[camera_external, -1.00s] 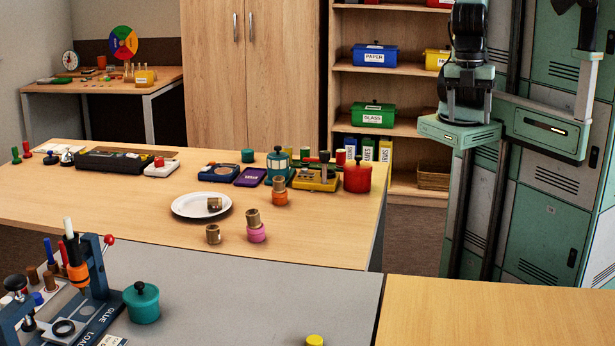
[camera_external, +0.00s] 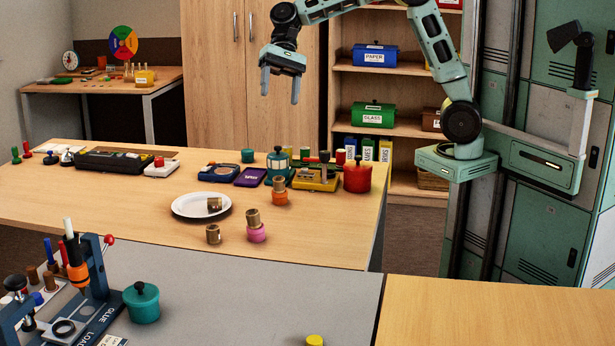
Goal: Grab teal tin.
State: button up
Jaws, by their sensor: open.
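Several teal things show. A lidded teal tin with a black knob (camera_external: 142,304) stands upright on the grey table at the front left. A teal tin-like item with a dark top (camera_external: 276,165) stands on the wooden table behind, close to other items. A small teal cylinder (camera_external: 247,156) stands to its left. I cannot tell which one the task means. My gripper (camera_external: 280,97) is open and empty, fingers pointing down, in the air over the back of the wooden table, apart from everything on it.
A white plate (camera_external: 190,207) holds a brown piece. A glue-labelled press (camera_external: 88,275) stands beside the front tin. The wooden table's left front is clear.

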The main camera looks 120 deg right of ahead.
jog(key=s+d+f+m+t+h+b, duration=0.1)
jog(key=s+d+m+t+b, duration=0.3)
jog(key=d, duration=1)
jog(key=s+d+m+t+h, duration=0.1)
jog(key=s+d+m, duration=0.45)
jog(key=d, duration=0.85)
jog(key=s+d+m+t+h+b, duration=0.35)
jog(key=s+d+m, duration=0.45)
jog(key=s+d, duration=1.15)
send_near(251, 154)
jog(key=w+f, duration=0.1)
jog(key=w+d+f+h, duration=0.1)
jog(key=shift+d+f, duration=0.35)
jog(key=shift+f, duration=0.05)
jog(key=shift+r+b+x, duration=0.2)
jog(key=shift+b+x, duration=0.25)
jog(key=shift+x, duration=2.7)
jog(key=shift+w+a, duration=0.1)
jog(key=shift+a, duration=0.05)
jog(key=c, duration=1.1)
